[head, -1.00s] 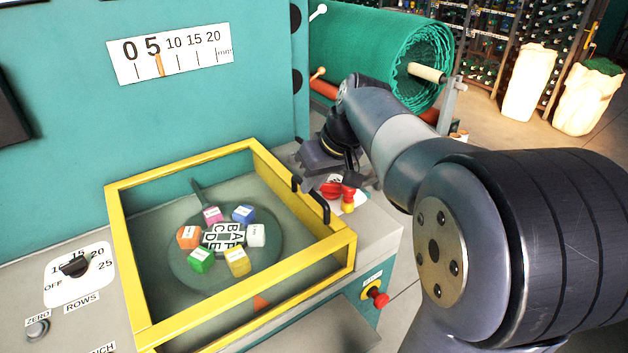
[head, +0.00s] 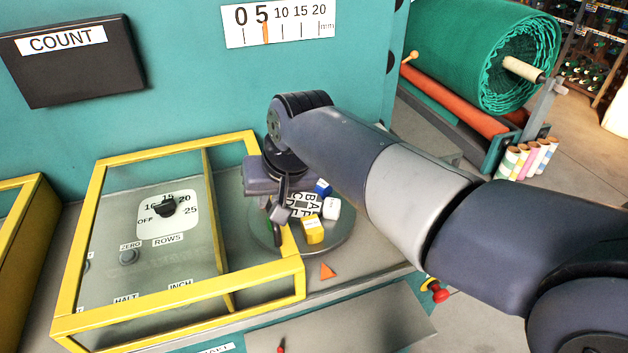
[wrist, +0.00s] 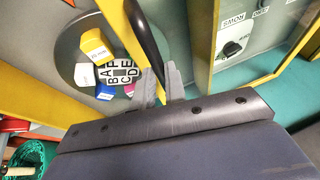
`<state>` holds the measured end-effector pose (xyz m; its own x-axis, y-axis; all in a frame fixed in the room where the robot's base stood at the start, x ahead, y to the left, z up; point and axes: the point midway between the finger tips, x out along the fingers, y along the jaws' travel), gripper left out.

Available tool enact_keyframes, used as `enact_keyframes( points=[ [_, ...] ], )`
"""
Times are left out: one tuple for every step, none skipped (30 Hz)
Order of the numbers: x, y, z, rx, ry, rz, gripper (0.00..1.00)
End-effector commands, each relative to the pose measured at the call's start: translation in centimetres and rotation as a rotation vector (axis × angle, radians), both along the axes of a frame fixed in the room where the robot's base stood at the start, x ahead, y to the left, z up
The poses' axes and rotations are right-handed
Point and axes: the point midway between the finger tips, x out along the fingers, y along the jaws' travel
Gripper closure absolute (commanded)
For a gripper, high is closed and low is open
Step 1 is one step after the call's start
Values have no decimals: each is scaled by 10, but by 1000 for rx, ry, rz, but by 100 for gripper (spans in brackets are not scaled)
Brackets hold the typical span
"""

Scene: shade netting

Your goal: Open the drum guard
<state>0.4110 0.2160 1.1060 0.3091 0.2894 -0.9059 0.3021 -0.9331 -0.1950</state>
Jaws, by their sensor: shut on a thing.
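The drum guard (head: 190,301) is a yellow frame with clear panels, standing to the left over the dial panel. My gripper (head: 280,208) is shut on its black handle (wrist: 147,38) at the guard's right side. The drum (head: 343,243) is a round grey-green disc to the right of the guard, largely uncovered. It carries a lettered plate (wrist: 121,71) and coloured cubes, including a yellow cube (head: 313,230), a white cube (head: 331,208) and a blue cube (head: 323,187). My gripper and arm hide part of the drum and any other cubes in the head view.
A dial (head: 165,207) and a zero button (head: 128,257) show through the guard. Another yellow frame (head: 25,240) stands at the far left, with a narrow gap between. A red knob (head: 438,292) sits at the front right. A green netting roll (head: 480,50) stands behind right.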

Motion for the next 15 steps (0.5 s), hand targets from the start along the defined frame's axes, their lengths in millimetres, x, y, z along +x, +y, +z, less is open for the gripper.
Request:
enact_keyframes(
  points=[
    [-6, 16, 2, -1, 2, 11, 100],
    [-9, 24, 1, -2, 1, 11, 100],
    [-12, 33, 1, -2, 3, 10, 100],
    [-14, 40, 1, -1, 3, 9, 100],
    [-16, 46, 1, -2, 2, 8, 100],
    [-18, 54, 1, -2, 2, 8, 100],
    [-20, 60, 1, -1, 2, 7, 100],
    [-22, 65, 1, -1, 2, 6, 100],
    [-24, 71, 1, 0, 1, 6, 100],
    [-25, 75, 1, -1, 2, 6, 100],
    [-26, 79, 1, 0, 2, 4, 100],
    [-28, 84, 1, -1, 2, 4, 100],
    [-28, 87, 1, 0, 2, 3, 100],
    [-29, 89, 1, -1, 2, 1, 100],
    [-30, 92, 1, 0, 1, 2, 100]
  ],
)
